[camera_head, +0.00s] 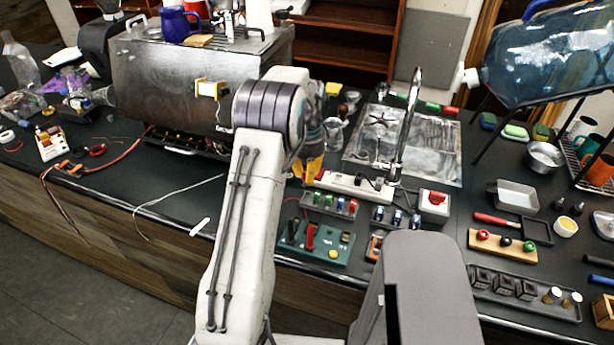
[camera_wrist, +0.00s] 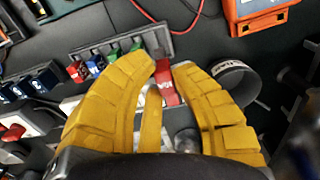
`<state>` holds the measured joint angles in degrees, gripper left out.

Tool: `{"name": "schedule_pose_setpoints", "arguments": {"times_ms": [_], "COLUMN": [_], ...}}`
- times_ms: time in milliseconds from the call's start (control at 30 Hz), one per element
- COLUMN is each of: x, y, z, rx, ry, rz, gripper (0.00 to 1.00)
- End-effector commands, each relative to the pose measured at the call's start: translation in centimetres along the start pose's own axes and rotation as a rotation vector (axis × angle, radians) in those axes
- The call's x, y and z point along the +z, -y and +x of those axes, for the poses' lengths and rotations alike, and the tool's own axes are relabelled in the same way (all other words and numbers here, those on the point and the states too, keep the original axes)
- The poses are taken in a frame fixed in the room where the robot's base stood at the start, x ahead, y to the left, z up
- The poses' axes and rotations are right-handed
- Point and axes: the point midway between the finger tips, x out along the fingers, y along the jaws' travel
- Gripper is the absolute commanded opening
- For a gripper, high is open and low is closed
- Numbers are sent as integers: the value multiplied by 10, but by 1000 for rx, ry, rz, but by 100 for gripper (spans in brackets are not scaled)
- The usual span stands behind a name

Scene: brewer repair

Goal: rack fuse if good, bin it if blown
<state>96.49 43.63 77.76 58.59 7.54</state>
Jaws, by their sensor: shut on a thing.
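My gripper (camera_wrist: 165,72) has yellow fingers, closed around a red fuse (camera_wrist: 167,88) whose upper part shows between the tips. In the head view my gripper (camera_head: 308,168) is partly hidden by my arm. A grey fuse rack (camera_wrist: 122,48) lies just past the fingertips, with red, blue and green fuses in it. It also shows in the head view (camera_head: 328,204). I cannot tell whether the held fuse touches the rack. A dark round cup (camera_wrist: 238,80) stands right of the fingers in the wrist view; I cannot tell if it is the bin.
A second rack (camera_head: 396,218) with blue pieces sits to the right. A green test board (camera_head: 315,242) lies in front. An orange meter (camera_wrist: 258,14) is near the rack in the wrist view. A power strip (camera_head: 345,184), sink (camera_head: 440,150) and tap (camera_head: 408,120) are behind.

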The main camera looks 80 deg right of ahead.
Motion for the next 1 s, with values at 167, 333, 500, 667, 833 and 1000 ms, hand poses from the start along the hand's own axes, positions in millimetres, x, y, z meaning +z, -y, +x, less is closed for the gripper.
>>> {"name": "schedule_pose_setpoints", "arguments": {"times_ms": [167, 333, 500, 667, 833, 1000], "x": [0, 1, 0, 1, 0, 0], "y": [0, 0, 0, 0, 0, 0], "z": [10, 21, 36, 50, 56, 55], "rx": [0, 0, 0, 0, 0, 0], "ry": [1, 1, 1, 1, 0, 1], "rz": [0, 0, -1, -1, -1, -1], "gripper": [0, 0, 0, 0, 0, 0]}}
